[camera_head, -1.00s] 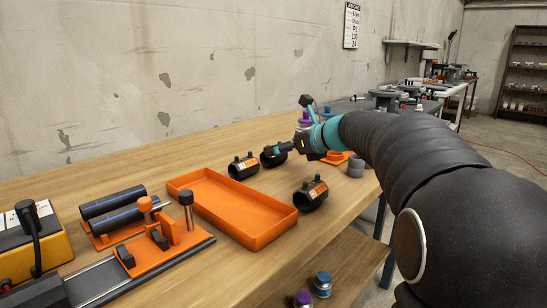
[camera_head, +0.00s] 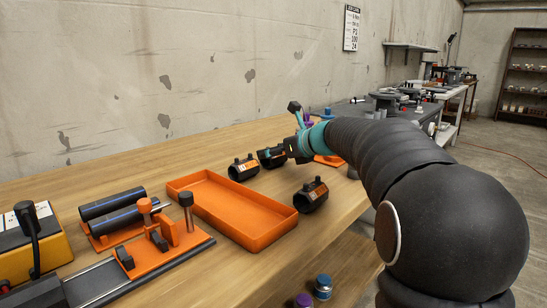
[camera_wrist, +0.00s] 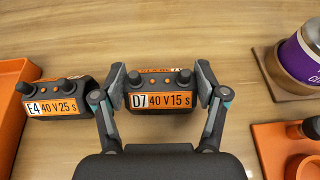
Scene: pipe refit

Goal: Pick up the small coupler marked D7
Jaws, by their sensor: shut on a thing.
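The small black coupler marked D7 (camera_wrist: 160,101) has an orange label reading "40 V 15 s" and two studs on top. In the wrist view it sits between the two fingers of my gripper (camera_wrist: 161,82), which is shut on it from both sides.
A coupler marked E4 (camera_wrist: 55,98) stands close to the left. A third coupler (camera_head: 312,196) is nearer the bench front. An orange tray (camera_head: 270,230) lies left of it. In the wrist view, a purple can (camera_wrist: 300,60) and an orange holder (camera_wrist: 270,145) are on the right.

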